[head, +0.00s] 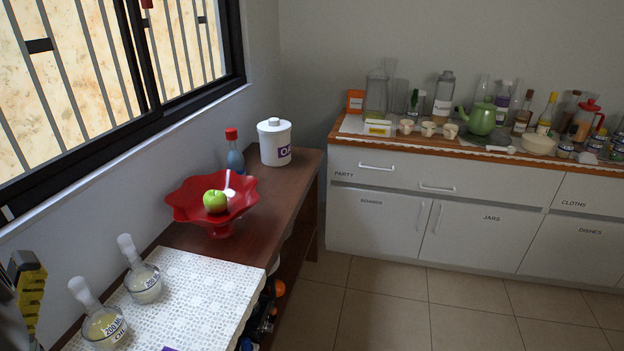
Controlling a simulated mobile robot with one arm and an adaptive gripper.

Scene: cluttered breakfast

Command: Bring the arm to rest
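I do not see my gripper in the head view, so I cannot tell its pose or whether it holds anything. The wooden side table (305,168) runs along the left wall under the window. A red fluted bowl (182,197) stands on it with a green apple (215,201) in it.
A white lidded canister (274,143) and a blue bottle with a red cap (235,155) stand behind the bowl. Two glass flasks (144,283) (104,328) stand on the white patterned cloth (200,290). A crowded counter (450,170) lines the back wall. The tiled floor (400,300) in front is clear.

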